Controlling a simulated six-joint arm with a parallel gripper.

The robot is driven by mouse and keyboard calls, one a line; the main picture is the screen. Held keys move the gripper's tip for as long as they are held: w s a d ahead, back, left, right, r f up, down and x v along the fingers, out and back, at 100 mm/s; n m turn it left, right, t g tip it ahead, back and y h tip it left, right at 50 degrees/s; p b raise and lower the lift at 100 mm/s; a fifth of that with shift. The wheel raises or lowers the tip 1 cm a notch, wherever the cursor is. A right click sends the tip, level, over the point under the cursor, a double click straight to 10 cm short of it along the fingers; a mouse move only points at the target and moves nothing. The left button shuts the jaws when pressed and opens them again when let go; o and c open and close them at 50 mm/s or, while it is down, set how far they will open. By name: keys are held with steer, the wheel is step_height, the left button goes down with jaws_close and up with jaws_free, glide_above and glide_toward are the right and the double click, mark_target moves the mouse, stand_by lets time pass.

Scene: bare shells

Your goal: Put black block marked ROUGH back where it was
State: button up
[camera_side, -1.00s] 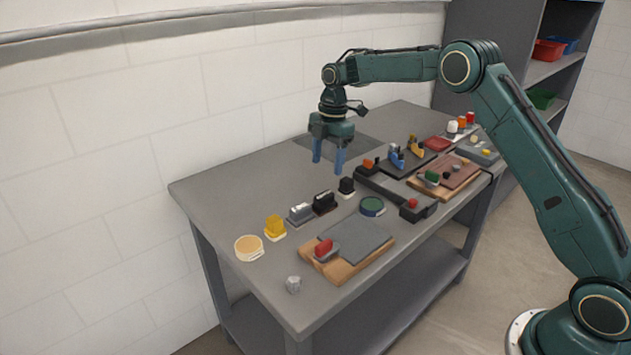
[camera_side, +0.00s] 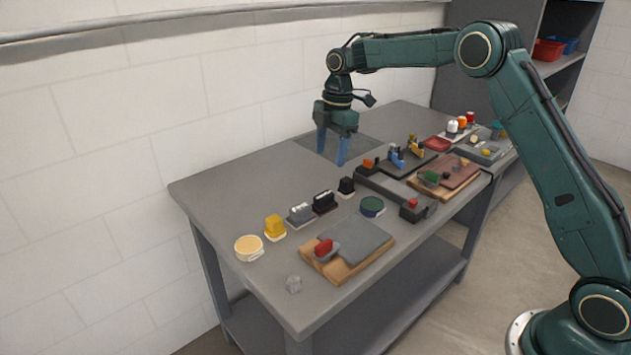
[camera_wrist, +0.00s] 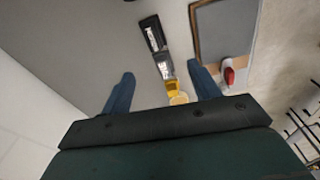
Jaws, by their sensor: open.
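In the side view a black block (camera_side: 324,202) stands in the row along the wall side of the table, and a smaller black block (camera_side: 346,186) stands just beyond it on a pale base. No ROUGH marking is readable on either. In the wrist view a dark block (camera_wrist: 152,36) with a pale label shows between and ahead of my fingers; its lettering is too small to read. My gripper (camera_side: 332,155) is open and empty, pointing down above the back part of the table, apart from the blocks. It also shows in the wrist view (camera_wrist: 160,72).
A grey block (camera_side: 300,213), yellow block (camera_side: 275,227) and tan disc (camera_side: 249,247) continue the row. A wooden board (camera_side: 345,268) with a grey plate and red-topped block lies near the front. Trays and boards crowd the far right. The table's wall-side left part is clear.

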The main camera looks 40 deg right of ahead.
steer(key=s+a+r+m+t, duration=0.15)
steer(key=s+r+m, duration=0.25)
steer(key=s+r, duration=0.45)
steer(key=s+a+r+m+t, duration=0.15)
steer(key=s+r+m, duration=0.35)
steer(key=s, duration=0.6)
steer(key=s+f+m+t+h, duration=0.1)
steer(key=s+m, duration=0.6)
steer(key=s, duration=1.3)
steer(key=shift+a+f+m+t, duration=0.4)
steer(key=shift+f+t, duration=0.2)
steer(key=shift+f, duration=0.3)
